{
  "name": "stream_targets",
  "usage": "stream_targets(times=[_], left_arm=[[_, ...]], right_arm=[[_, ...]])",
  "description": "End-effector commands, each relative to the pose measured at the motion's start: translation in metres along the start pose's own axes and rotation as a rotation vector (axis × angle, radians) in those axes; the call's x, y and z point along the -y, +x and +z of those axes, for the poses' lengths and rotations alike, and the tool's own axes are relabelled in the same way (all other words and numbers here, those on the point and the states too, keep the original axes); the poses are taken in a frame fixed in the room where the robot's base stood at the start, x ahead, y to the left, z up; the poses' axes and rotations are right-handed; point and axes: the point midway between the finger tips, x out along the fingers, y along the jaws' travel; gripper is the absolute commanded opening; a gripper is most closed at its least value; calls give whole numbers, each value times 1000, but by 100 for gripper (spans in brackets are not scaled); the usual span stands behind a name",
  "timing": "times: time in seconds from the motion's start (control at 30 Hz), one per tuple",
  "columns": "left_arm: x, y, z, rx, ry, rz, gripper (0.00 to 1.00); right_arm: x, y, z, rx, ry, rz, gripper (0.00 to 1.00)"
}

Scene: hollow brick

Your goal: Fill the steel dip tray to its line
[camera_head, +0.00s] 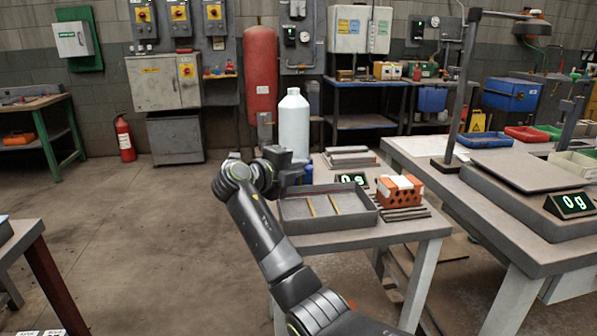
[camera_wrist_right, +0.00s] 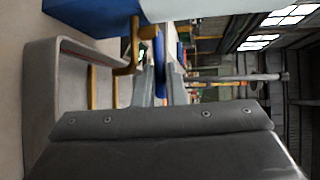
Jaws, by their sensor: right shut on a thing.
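The steel dip tray (camera_head: 290,228) lies on the small table, a shallow grey box with two tan strips inside. The wrist view shows its wall (camera_wrist_right: 42,100) and a thin red line along the inner side. A tall pale bottle (camera_head: 293,118) with a blue lower part is upright behind the tray's left rear corner. The bottle's pale and blue surfaces (camera_wrist_right: 90,14) also fill the top of the wrist view. My left gripper is out of view.
An orange hollow brick (camera_head: 399,190) sits right of the tray on dark bars. A display (camera_head: 352,180) reading 0 g stands behind the tray. A larger bench (camera_head: 480,205) with a scale is at right.

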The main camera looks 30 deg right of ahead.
Motion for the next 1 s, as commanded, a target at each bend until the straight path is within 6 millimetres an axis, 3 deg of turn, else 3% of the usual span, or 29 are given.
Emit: stream_targets(times=[0.5, 0.53, 0.7, 1.0], left_arm=[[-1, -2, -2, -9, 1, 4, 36], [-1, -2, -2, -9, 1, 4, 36], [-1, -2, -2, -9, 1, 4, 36], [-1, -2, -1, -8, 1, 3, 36]], right_arm=[[-1, 0, 0, -9, 1, 1, 0], [-1, 0, 0, -9, 1, 1, 12], [-1, 0, 0, -8, 1, 1, 32], [0, -2, 0, -7, 1, 0, 32]])
